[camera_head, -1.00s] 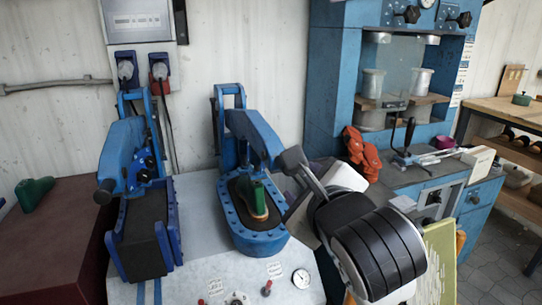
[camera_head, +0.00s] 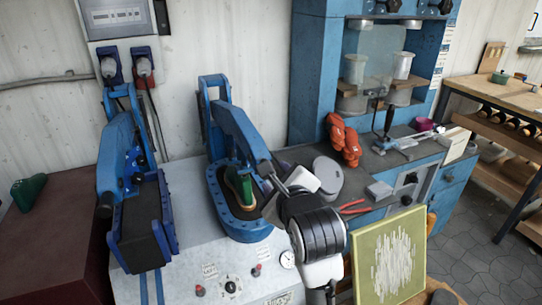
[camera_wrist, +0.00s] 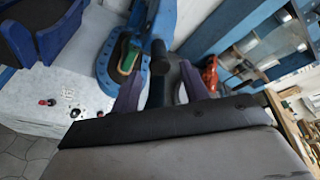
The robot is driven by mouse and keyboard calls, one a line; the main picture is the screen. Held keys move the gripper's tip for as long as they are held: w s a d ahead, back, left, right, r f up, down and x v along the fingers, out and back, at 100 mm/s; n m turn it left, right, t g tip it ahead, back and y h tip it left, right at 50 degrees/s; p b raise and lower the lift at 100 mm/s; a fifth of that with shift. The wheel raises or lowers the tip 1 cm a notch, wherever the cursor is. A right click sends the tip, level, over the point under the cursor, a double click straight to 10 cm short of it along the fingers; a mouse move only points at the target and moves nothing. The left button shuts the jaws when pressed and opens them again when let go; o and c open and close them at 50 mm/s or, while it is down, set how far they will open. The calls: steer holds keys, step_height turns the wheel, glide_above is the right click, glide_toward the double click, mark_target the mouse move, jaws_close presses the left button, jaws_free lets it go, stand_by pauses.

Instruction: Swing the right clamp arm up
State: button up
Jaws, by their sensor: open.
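The right clamp arm (camera_head: 238,132) is blue and slopes down from its upright frame over the right press (camera_head: 240,228). A green shoe form (camera_head: 238,185) with a tan sole edge stands in that press, below the arm. My gripper (camera_head: 272,184) is at the arm's lower front end, partly hidden by my own wrist. In the wrist view, my gripper (camera_wrist: 160,88) is open, its two purple-grey fingers on either side of the arm's black handle (camera_wrist: 159,58). I cannot tell whether either finger touches it. The green form also shows there (camera_wrist: 128,58), left of the handle.
A second blue press (camera_head: 140,235) with its own lowered arm (camera_head: 117,150) stands to the left. The white bench front carries knobs and a gauge (camera_head: 287,259). Orange gloves (camera_head: 343,140) and red-handled pliers (camera_head: 352,207) lie to the right. A yellow-green panel (camera_head: 388,255) stands front right.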

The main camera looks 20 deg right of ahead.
steer(key=p+x, duration=0.1)
steer(key=x, duration=0.5)
jaws_close()
stand_by(0.3)
